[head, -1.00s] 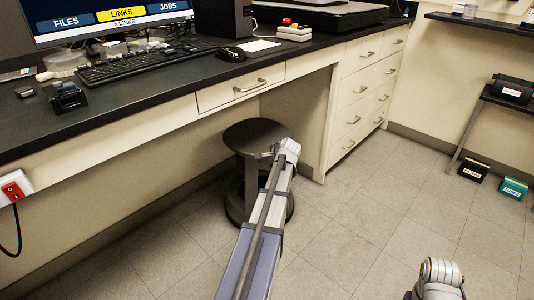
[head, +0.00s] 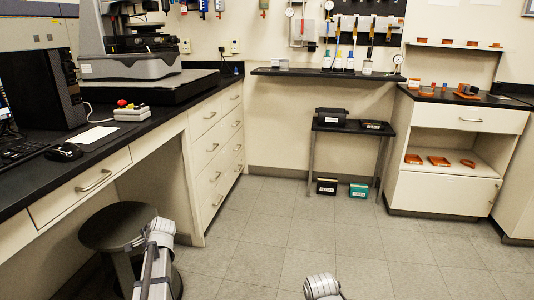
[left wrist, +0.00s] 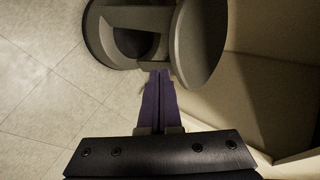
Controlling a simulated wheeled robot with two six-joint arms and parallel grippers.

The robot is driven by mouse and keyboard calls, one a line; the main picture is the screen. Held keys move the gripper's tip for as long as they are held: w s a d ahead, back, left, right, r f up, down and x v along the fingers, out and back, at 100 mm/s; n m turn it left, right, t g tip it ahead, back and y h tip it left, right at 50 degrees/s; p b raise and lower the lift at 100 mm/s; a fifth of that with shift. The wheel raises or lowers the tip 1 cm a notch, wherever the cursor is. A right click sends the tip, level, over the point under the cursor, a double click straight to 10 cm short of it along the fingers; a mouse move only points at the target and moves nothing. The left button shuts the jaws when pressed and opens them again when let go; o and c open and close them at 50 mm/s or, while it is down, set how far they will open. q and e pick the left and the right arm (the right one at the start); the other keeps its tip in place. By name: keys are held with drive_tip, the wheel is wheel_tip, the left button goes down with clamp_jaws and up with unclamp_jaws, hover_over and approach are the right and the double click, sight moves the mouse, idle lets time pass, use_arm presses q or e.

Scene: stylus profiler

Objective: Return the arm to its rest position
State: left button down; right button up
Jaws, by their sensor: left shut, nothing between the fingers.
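My left arm (head: 155,258) rises from the bottom of the head view, its upper joint beside the dark round stool (head: 118,226). In the left wrist view the fingers of my left gripper (left wrist: 160,76) are together, with nothing between them. They point toward the stool (left wrist: 200,45), whose seat and base show at the top of that view; I cannot tell whether they touch it. Only a rounded grey joint of my right arm (head: 322,286) shows at the bottom of the head view. The right gripper is out of view.
The black bench (head: 95,140) with drawers (head: 215,150) runs along the left, carrying a profiler (head: 130,50) and a button box (head: 131,112). A small dark table (head: 352,130) and a cabinet (head: 445,195) stand at the back. The tiled floor (head: 330,230) between is clear.

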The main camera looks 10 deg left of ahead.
use_arm(q)
drive_tip(key=s+d+f+n+g+h, duration=0.1)
drive_tip(key=s+d+f+h, duration=0.15)
drive_tip(key=d, duration=0.95)
drive_tip(key=s+d+f+h, duration=0.1)
drive_tip(key=s+d, duration=0.3)
drive_tip(key=d, duration=0.8)
drive_tip(key=s+d+f+n+g+h, duration=0.1)
drive_tip(key=s+d+f+h, duration=0.15)
drive_tip(key=d, duration=0.95)
drive_tip(key=s+d+g, duration=0.2)
drive_tip(key=s+d, duration=0.8)
drive_tip(key=d, duration=0.1)
wheel_tip(320, 180, up, 36)
drive_tip(key=p, duration=3.6)
drive_tip(key=shift+s+d+g+h+p, duration=0.3)
drive_tip(key=shift+s+h+p, duration=0.1)
drive_tip(key=shift+s, duration=0.05)
drive_tip(key=shift+a, duration=0.1)
